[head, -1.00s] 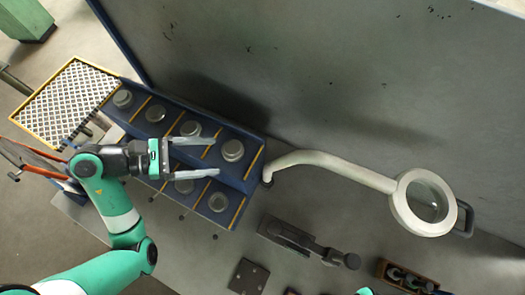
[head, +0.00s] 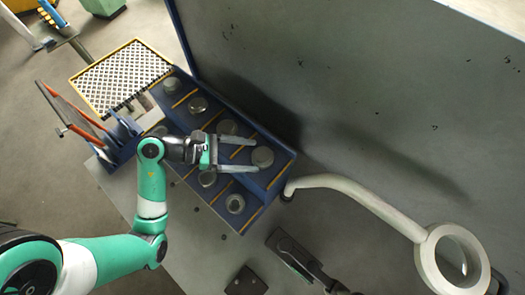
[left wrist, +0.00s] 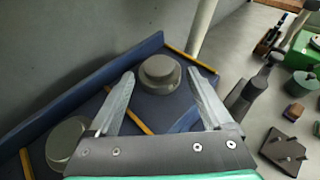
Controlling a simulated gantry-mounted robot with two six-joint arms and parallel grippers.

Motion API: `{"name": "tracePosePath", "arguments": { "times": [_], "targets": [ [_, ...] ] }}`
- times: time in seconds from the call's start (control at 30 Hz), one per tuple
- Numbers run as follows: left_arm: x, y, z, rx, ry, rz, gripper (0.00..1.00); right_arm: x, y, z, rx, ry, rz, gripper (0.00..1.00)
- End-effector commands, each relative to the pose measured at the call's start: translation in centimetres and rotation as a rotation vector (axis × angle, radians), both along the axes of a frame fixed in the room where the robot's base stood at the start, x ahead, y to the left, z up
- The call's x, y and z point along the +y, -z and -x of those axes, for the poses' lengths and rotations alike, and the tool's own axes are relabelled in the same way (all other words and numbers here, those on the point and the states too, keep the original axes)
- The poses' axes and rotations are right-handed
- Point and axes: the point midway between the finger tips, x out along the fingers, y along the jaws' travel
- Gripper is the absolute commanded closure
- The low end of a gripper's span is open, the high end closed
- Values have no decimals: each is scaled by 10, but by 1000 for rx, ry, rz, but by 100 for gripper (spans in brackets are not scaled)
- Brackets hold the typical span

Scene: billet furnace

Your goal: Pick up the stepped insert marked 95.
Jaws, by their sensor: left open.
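Several round grey stepped inserts sit in a blue rack (head: 240,222) divided by yellow strips. No number is readable on any of them, so I cannot tell which is marked 95. My left gripper (head: 256,155) is open and empty over the rack, pointing right. Its fingertips lie close to the insert in the rack's right end (head: 262,156). In the left wrist view this insert (left wrist: 160,68) appears between the two open fingertips (left wrist: 161,74), with a smaller step on a wider base. Another insert (left wrist: 67,140) is at lower left there. My right gripper is not in view.
A tall grey panel (head: 350,80) stands behind the rack. A pale curved arm with a ring magnifier (head: 425,262) is at right. A dark clamp-like tool (head: 300,258) and plate (head: 246,282) lie in front. A yellow-framed mesh tray (head: 120,76) is at upper left.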

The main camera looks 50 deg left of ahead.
Motion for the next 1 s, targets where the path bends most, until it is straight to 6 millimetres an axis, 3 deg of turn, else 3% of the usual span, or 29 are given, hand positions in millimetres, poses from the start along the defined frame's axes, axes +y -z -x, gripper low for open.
{"name": "tracePosePath", "arguments": {
  "times": [0.23, 0.5, 1.0],
  "targets": [
    [-21, 16, -31, 2, 5, 0, 16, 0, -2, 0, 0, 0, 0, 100],
    [-23, 18, -36, 1, 1, -1, 16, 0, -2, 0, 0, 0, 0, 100],
    [-23, 18, -35, 1, 1, -1, 100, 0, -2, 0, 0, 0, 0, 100]
  ]
}}
